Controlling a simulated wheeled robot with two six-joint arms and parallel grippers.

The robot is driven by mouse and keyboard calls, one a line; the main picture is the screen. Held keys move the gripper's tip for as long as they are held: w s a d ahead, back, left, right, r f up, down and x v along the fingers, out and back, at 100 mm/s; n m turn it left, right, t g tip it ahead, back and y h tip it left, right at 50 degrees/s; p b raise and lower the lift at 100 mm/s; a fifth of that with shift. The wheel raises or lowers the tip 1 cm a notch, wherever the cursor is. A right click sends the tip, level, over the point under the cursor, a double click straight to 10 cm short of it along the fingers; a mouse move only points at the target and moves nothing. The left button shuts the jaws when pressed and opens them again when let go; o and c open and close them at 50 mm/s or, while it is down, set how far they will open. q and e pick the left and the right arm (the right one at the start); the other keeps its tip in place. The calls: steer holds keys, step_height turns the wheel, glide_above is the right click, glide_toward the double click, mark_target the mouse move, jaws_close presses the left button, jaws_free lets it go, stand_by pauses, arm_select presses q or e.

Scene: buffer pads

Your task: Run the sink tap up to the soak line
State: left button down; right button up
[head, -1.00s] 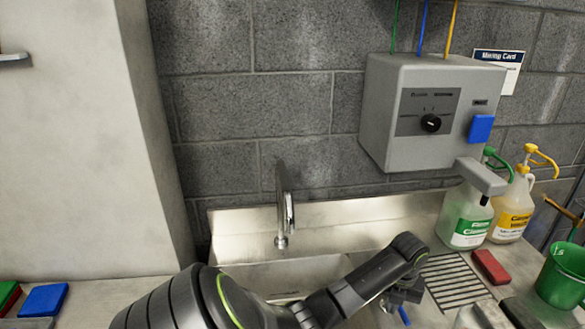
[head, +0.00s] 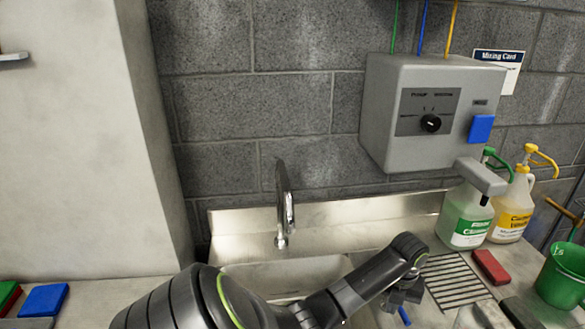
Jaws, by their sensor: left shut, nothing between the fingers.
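The sink tap (head: 283,205) is a chrome gooseneck standing at the back of the steel sink (head: 245,278). My left arm reaches across the front of the sink and hides much of the basin. My left gripper (head: 397,305) is at the sink's right side, near the drain rack, pointing down; it is shut and looks empty. It is apart from the tap. A small blue piece (head: 404,316) shows just beside the gripper. The soak line and any water in the basin cannot be seen. My right gripper is not in view.
A grey dispenser box (head: 430,110) with a black knob (head: 431,123) and blue button (head: 481,129) hangs on the wall. Green-labelled (head: 468,218) and yellow-labelled jugs (head: 512,210), a red pad (head: 491,267), a drain rack (head: 455,280) and a green bucket (head: 562,275) crowd the right. Blue pad (head: 44,300) lies left.

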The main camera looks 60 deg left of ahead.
arm_select(q)
steer(key=shift+f, duration=0.1)
steer(key=shift+f+b, duration=0.55)
steer(key=shift+f, duration=1)
steer(key=shift+w+d, duration=0.1)
steer(key=shift+w+d, duration=0.7)
steer(key=shift+w, duration=0.2)
